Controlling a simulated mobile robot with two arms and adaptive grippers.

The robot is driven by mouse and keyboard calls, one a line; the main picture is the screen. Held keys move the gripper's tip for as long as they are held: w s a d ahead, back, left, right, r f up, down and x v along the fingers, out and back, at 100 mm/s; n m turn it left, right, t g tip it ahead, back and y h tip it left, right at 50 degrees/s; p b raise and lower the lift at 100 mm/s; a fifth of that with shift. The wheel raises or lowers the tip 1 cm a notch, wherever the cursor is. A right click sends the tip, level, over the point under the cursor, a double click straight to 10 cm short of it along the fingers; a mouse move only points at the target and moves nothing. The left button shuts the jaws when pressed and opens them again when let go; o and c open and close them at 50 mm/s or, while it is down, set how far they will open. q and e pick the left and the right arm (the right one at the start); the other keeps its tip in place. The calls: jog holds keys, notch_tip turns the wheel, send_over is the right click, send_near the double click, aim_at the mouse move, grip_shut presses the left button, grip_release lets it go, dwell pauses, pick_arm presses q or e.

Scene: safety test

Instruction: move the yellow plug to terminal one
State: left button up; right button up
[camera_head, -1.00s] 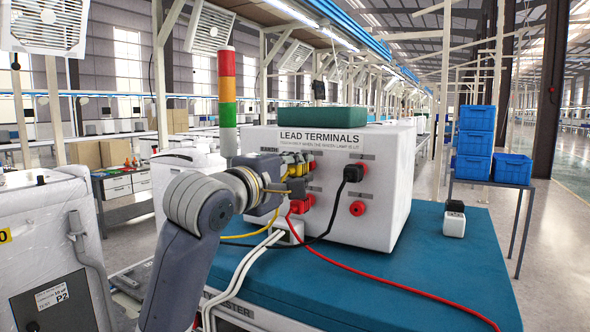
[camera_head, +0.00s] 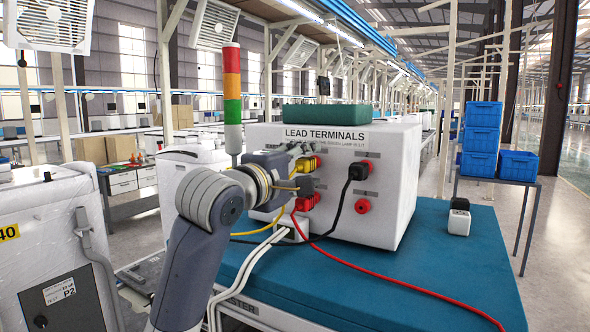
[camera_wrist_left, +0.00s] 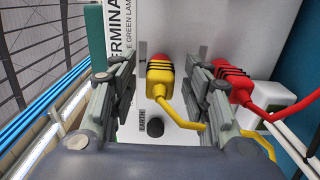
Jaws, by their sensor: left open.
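The yellow plug (camera_head: 305,163) is at the upper row of the white LEAD TERMINALS box (camera_head: 385,215). In the left wrist view the yellow plug (camera_wrist_left: 160,78) has black bands and meets a red socket beside a mark that looks like "1"; I cannot tell how fully it is seated. A black socket (camera_wrist_left: 155,127) by the EARTH label is empty. My left gripper (camera_head: 300,184) is close to the box face. In the wrist view its fingers (camera_wrist_left: 162,62) are open, one on each side of the yellow plug, with visible gaps. My right gripper is not in view.
A red plug (camera_wrist_left: 236,80) sits right beside one finger; its red lead (camera_head: 400,285) crosses the blue bench top (camera_head: 470,270). A black plug (camera_head: 357,172) and a bare red socket (camera_head: 362,206) are on the right of the box. White cables hang beneath my arm.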

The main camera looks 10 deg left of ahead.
pick_arm(q)
jog(key=v, duration=1.1)
jog(key=shift+s+a, duration=0.15)
jog(key=shift+s, duration=0.25)
